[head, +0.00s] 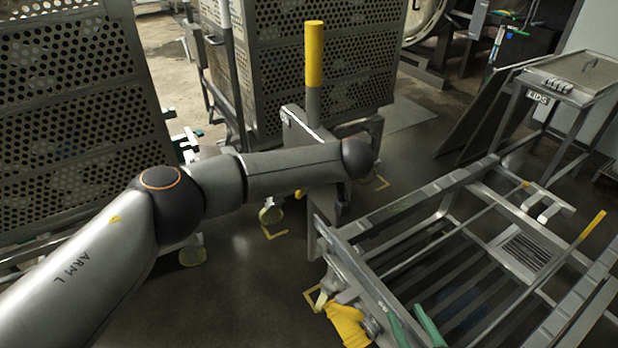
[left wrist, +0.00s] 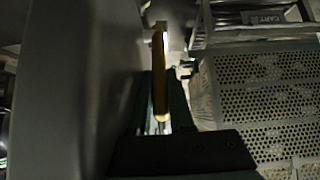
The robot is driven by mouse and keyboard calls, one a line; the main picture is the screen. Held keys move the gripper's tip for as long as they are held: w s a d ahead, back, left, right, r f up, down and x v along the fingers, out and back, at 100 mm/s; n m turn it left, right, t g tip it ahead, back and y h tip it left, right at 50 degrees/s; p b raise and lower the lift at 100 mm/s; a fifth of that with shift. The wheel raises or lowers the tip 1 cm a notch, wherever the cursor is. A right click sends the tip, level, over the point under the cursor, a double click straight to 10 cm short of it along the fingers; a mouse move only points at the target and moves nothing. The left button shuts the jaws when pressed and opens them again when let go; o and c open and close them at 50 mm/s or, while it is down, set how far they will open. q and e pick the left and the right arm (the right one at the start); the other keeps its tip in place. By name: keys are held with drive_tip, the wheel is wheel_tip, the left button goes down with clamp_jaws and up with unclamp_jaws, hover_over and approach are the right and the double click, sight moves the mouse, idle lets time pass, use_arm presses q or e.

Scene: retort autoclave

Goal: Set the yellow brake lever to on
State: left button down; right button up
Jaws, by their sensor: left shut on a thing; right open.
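In the left wrist view a slim yellow bar, the brake lever (left wrist: 160,75), lies lengthwise between the green-edged fingers of my left gripper (left wrist: 162,105), which is shut on it. In the head view my left arm reaches across to the middle, and its own wrist hides the left gripper. An upright grey post with a yellow grip (head: 314,55) rises just behind that arm; I cannot tell whether it is the same lever. My right gripper (head: 413,326) shows at the bottom edge as two green fingers, open and apart, near the trolley frame.
A metal trolley frame (head: 350,228) with rails fills the right, with a thin yellow-tipped bar (head: 593,225). Perforated baskets (head: 70,110) stand at the left and back. A stand labelled LIDS (head: 537,97) is at the far right. Dark floor (head: 240,290) is clear below my left arm.

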use_arm(q)
drive_tip(key=shift+w+a+r+g+h, duration=0.2)
drive_tip(key=shift+w+a+g+h, duration=0.15)
drive_tip(key=shift+w+g+h, duration=0.2)
drive_tip(key=shift+s, duration=0.1)
drive_tip(key=c, duration=0.8)
unclamp_jaws()
drive_tip(key=shift+d, duration=0.1)
